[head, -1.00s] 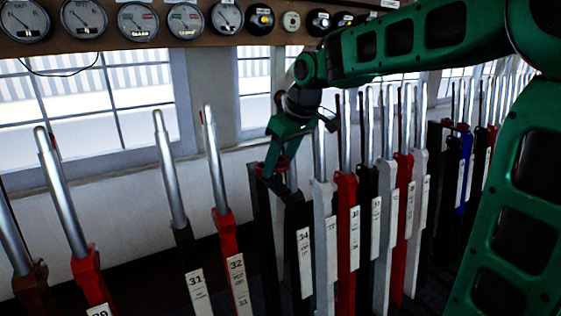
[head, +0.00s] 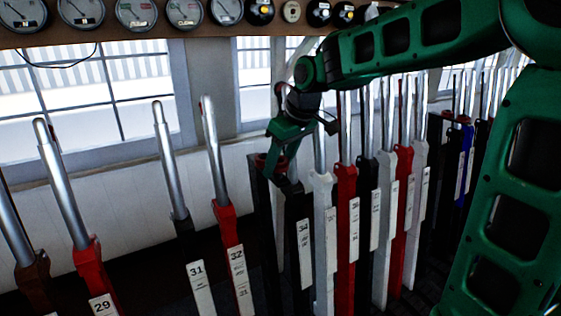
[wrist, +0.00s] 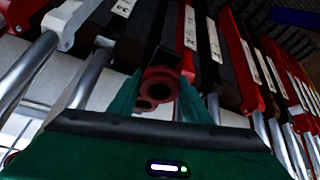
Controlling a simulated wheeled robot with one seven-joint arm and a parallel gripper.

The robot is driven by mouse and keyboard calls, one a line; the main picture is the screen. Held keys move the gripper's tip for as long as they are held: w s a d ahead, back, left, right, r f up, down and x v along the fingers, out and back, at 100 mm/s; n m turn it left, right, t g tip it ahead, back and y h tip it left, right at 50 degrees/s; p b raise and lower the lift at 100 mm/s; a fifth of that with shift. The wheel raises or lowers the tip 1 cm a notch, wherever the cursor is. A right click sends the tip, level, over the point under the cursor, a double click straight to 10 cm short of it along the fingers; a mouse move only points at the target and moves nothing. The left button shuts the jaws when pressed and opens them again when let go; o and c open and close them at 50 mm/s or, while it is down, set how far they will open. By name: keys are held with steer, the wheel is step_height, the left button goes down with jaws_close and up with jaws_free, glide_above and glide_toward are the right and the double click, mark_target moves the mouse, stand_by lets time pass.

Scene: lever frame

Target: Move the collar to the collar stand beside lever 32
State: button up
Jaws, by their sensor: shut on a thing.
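The collar is a small red ring; in the wrist view the collar (wrist: 160,82) sits between the two green fingertips. My gripper (wrist: 157,98) is shut on it. In the head view my gripper (head: 277,160) points down at the top of a dark post (head: 262,205), with a bit of red showing there. This post, apparently the collar stand, is between lever 32 and lever 34. Lever 32 (head: 228,235) is red with a silver handle, left of the post. I cannot tell whether the collar touches the post or is just above it.
Black lever 34 (head: 301,235) stands close right of the post, followed by a tight row of white, red and black levers. Lever 31 (head: 188,235) and red lever 29 (head: 88,265) stand to the left. A shelf with gauges (head: 137,12) runs above the windows.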

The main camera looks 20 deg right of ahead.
steer(key=shift+f, duration=0.7)
steer(key=o, duration=1.1)
steer(key=shift+c, duration=0.2)
steer(key=shift+o, duration=0.8)
steer(key=shift+s, duration=0.1)
steer(key=shift+r, duration=0.1)
steer(key=v, duration=0.9)
